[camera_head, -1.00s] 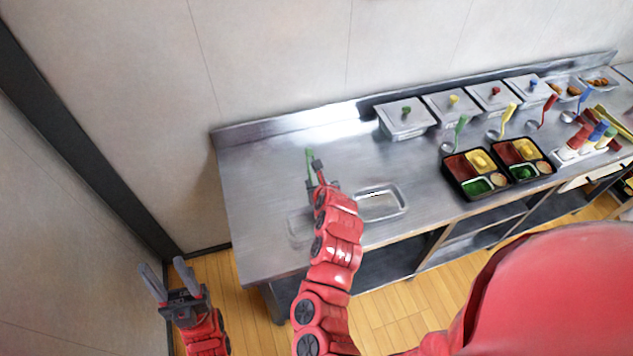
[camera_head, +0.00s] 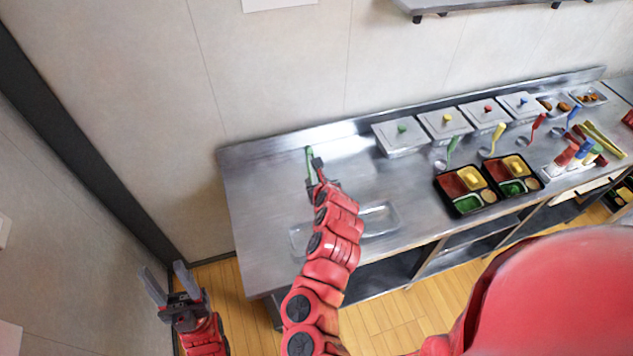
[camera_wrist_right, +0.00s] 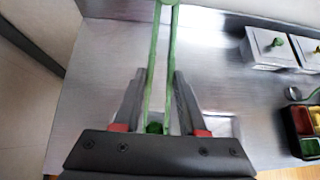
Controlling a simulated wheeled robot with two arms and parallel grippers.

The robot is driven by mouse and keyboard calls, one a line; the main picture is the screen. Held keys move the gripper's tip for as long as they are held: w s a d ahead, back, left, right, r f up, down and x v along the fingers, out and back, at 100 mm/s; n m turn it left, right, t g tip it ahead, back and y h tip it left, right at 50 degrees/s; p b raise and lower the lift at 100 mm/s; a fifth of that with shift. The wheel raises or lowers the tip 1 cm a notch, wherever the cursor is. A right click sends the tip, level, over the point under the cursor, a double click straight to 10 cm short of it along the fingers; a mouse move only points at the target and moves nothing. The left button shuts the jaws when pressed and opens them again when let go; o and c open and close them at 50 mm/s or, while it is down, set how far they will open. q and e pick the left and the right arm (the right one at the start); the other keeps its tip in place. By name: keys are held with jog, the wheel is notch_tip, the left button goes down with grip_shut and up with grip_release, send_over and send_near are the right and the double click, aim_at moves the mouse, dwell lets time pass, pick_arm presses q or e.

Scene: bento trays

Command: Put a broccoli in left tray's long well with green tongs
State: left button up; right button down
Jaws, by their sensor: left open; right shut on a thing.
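My right gripper (camera_head: 315,170) is shut on the green tongs (camera_head: 309,155) above the left part of the steel counter. In the right wrist view the tongs (camera_wrist_right: 151,75) reach away between the fingers (camera_wrist_right: 160,82). A dark green lump shows low between their arms; I cannot tell what it is. My left gripper (camera_head: 164,270) is open and empty, left of the counter over the floor. The left tray (camera_head: 480,211) is black, on the counter at right, with red, yellow, green and tan contents. I cannot pick out a separate broccoli piece.
A similar right tray (camera_head: 526,192) stands beside it. Lidded steel containers (camera_head: 400,148) line the back, with coloured ladles before them. A shallow clear dish (camera_head: 385,222) lies partly behind my right arm. The counter's left part (camera_head: 255,190) is clear.

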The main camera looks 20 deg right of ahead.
notch_tip(320, 180, up, 13)
jog(key=shift+f+p, duration=0.2)
jog(key=shift+p, duration=0.25)
dwell(0.3)
